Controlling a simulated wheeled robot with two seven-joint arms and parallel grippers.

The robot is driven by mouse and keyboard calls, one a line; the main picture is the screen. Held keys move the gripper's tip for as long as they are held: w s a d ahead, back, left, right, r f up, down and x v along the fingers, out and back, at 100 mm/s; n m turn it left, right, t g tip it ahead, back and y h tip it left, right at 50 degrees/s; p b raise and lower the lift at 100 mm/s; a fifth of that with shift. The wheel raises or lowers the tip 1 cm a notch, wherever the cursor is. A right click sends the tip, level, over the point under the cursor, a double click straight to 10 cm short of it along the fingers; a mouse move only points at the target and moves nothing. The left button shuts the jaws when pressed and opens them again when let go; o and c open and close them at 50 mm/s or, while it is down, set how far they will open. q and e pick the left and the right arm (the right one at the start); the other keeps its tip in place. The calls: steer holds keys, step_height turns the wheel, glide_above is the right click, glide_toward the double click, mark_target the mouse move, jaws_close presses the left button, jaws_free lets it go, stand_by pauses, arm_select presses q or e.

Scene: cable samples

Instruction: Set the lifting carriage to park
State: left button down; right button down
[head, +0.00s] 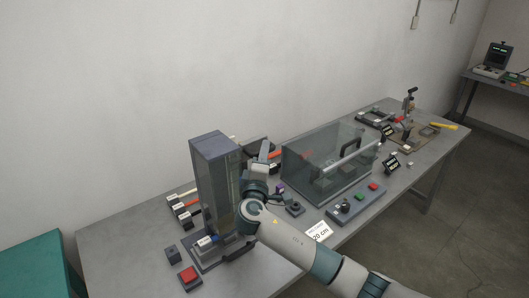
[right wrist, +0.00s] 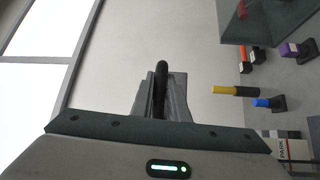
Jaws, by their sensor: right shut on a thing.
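The lifting unit (head: 216,180) is a tall column with a dark grey top and see-through sides at the table's left part. My right gripper (head: 263,160) is close against the column's right side. In the right wrist view, its fingers (right wrist: 160,95) are shut on a black handle (right wrist: 161,72). I cannot tell from the head view how the handle joins the carriage. A white PARK label (right wrist: 284,150) shows at the lower right of the wrist view. My left gripper is out of view.
A clear box (head: 330,165) with a black handle stands right of the column. A button panel (head: 356,203) and a 20 cm sign (head: 318,232) lie in front. A red button box (head: 188,278) is front left. Several coloured handles lie behind the column.

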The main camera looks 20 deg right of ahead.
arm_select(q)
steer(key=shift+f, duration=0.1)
arm_select(e)
steer(key=shift+f, duration=0.1)
